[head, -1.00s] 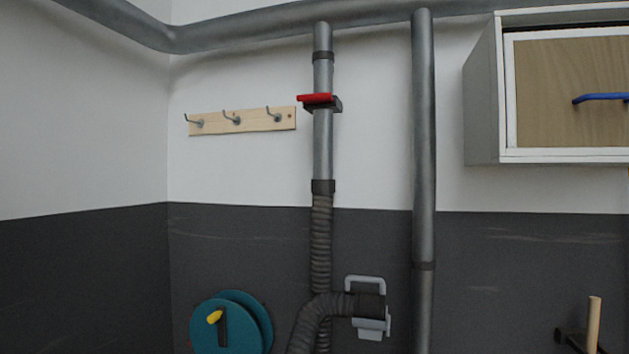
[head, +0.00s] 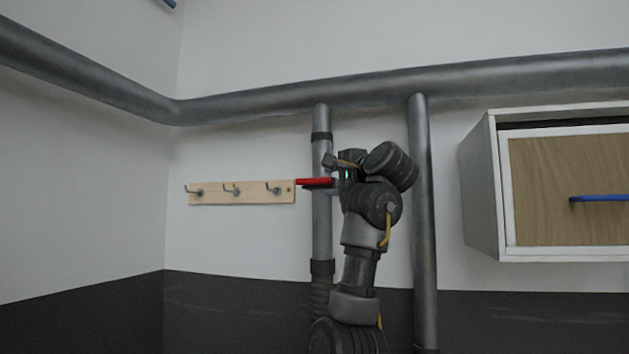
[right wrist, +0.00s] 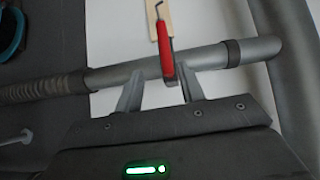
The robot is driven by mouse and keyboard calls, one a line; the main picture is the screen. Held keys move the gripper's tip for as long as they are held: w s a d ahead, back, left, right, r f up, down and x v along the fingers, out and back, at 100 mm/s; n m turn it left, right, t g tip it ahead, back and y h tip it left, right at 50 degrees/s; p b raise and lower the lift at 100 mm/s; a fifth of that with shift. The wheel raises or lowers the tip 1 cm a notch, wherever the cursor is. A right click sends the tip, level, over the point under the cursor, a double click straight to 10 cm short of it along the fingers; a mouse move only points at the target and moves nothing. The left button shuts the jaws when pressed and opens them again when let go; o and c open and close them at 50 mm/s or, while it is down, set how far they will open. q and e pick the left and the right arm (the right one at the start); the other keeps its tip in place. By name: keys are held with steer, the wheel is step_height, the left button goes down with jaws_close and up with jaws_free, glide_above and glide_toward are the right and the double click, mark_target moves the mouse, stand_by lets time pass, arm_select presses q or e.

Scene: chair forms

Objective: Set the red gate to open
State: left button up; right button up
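The red gate (head: 312,181) is a flat red handle on the grey vertical pipe (head: 322,225), sticking out to the left of it. In the right wrist view the red handle (right wrist: 166,60) lies across the pipe (right wrist: 110,76). My right gripper (head: 332,170) is at the pipe, beside the gate on its right. In the right wrist view its two fingers (right wrist: 160,90) are spread apart, with the gate's near end between them. I cannot tell whether a finger touches it. My right wrist hides part of the gate's mount in the head view. My left gripper is not in view.
A wooden hook rail (head: 240,191) is on the wall just left of the gate. A second vertical pipe (head: 421,220) stands close to the right of my arm. A cabinet (head: 482,190) hangs further right. A thick horizontal pipe (head: 270,105) runs above.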

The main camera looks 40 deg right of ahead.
mark_target(318, 181)
steer(key=w+p, duration=0.2)
steer(key=w, duration=0.1)
steer(key=w+d+p, duration=0.1)
steer(key=w+p, duration=0.1)
steer(key=w, duration=0.1)
steer(key=w+r+p, duration=0.1)
steer(key=w+p, duration=0.1)
steer(key=w, duration=0.1)
steer(key=shift+d, duration=0.35)
steer(key=shift+w+d+f+p, duration=0.1)
steer(key=shift+w+d+p, duration=0.05)
steer(key=shift+w+p, duration=0.4)
steer(key=shift+c, duration=0.5)
jaws_close()
